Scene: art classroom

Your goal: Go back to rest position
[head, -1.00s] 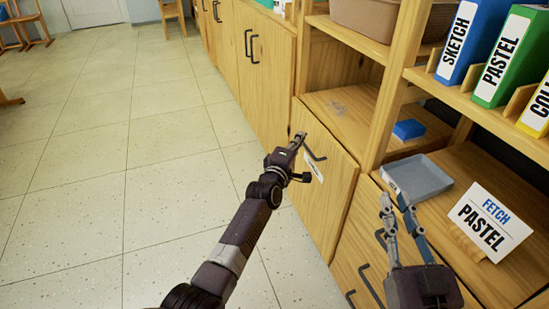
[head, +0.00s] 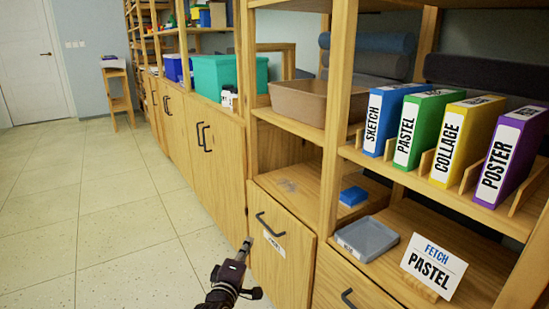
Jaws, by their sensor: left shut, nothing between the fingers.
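My left gripper (head: 243,250) shows at the bottom middle of the head view, in front of a low wooden cabinet door (head: 283,245) with a dark handle. Its fingers are together and hold nothing. Whether the fingertips touch the door or stand apart from it, I cannot tell. The left arm runs down out of the bottom edge. My right gripper is not in the head view.
The wooden shelf unit fills the right side, with blue, green, yellow and purple binders (head: 451,140), a grey tray (head: 366,238), a blue block (head: 353,196), a "FETCH PASTEL" sign (head: 433,266) and a brown bin (head: 304,103). The tiled floor (head: 90,220) at left is clear.

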